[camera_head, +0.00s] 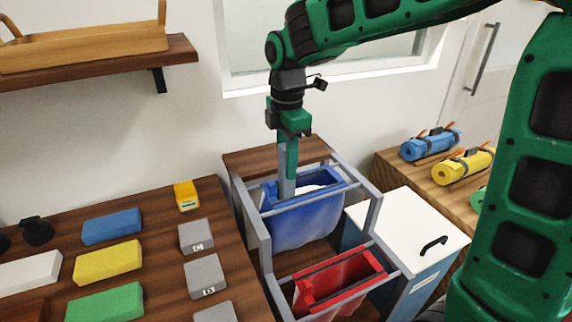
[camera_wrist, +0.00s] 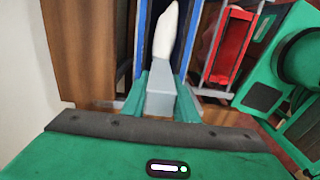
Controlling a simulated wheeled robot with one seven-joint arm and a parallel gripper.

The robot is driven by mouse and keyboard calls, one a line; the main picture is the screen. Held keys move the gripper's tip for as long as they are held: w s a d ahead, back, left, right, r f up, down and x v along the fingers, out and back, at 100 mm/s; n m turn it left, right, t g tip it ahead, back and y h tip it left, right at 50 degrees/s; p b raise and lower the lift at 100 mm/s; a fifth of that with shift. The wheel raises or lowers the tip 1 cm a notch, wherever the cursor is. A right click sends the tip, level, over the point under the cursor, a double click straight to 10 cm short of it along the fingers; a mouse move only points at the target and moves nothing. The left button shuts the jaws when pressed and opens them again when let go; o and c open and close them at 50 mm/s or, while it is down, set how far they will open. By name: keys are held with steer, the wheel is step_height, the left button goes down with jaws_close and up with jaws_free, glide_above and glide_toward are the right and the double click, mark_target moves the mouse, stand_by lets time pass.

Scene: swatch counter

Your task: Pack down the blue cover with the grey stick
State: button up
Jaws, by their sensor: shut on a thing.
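The blue cover (camera_head: 303,224) hangs like an open bag from a grey frame, with white material (camera_head: 310,189) showing inside its mouth. In the wrist view its blue edges (camera_wrist: 141,42) flank the white material (camera_wrist: 166,30). My gripper (camera_head: 288,168) points down over the left part of the cover's mouth, shut on the grey stick (camera_head: 286,187). The stick hangs roughly upright, its lower end at or behind the cover's rim. In the wrist view the stick (camera_wrist: 161,98) sits between the green fingers (camera_wrist: 161,100). Whether its tip touches the white material cannot be told.
A red bag (camera_head: 340,281) hangs nearer in the same grey frame (camera_head: 250,222). A white-topped box (camera_head: 408,228) with a black handle stands right. The left table (camera_head: 155,272) holds coloured and grey blocks. Rolled mats (camera_head: 430,144) lie at the right. A wall shelf (camera_head: 100,62) is upper left.

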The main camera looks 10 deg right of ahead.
steer(key=shift+r, duration=5.15)
